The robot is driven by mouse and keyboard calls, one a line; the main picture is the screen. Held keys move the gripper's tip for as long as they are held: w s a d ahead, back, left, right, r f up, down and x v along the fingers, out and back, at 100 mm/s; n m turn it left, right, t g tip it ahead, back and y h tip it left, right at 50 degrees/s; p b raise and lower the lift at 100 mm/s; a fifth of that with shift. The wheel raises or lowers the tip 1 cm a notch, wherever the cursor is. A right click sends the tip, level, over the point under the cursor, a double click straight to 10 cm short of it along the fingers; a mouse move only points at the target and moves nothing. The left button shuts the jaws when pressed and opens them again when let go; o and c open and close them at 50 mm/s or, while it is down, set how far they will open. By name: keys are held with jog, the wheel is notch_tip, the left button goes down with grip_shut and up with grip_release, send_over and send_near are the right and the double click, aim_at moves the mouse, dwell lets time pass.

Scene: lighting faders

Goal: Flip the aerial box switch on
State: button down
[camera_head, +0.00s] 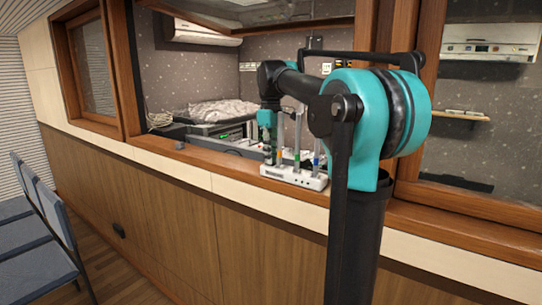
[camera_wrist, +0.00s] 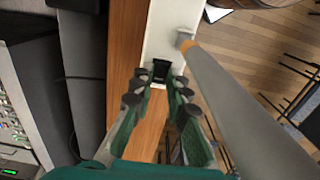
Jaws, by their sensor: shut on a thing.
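The aerial box (camera_head: 294,176) is a white box on the window ledge with several upright aerials banded in different colours. In the wrist view its white top (camera_wrist: 172,32) runs up the picture, and its black switch (camera_wrist: 160,71) sits near the close end. My gripper (camera_wrist: 158,90) has its fingertips on either side of this end, with the switch between them, and is shut on the box. Whether the fingertips touch the switch cannot be told. In the head view my gripper (camera_head: 268,150) points down at the box's left end. The switch cannot be made out there.
A grey aerial with an orange band (camera_wrist: 215,75) slants close past the right finger. The wooden ledge (camera_head: 220,167) is mostly clear left of the box. Equipment (camera_wrist: 18,120) lies behind the window. Blue chairs (camera_head: 40,225) stand at the left.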

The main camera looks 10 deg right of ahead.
jog(key=shift+w+a+g+h, duration=0.15)
jog(key=shift+g+h, duration=0.35)
jog(key=shift+w+a+g+h, duration=0.1)
jog(key=shift+g+h, duration=0.4)
jog(key=c, duration=1.5)
grip_release()
jog(key=v, duration=1.2)
jog(key=shift+s, duration=0.1)
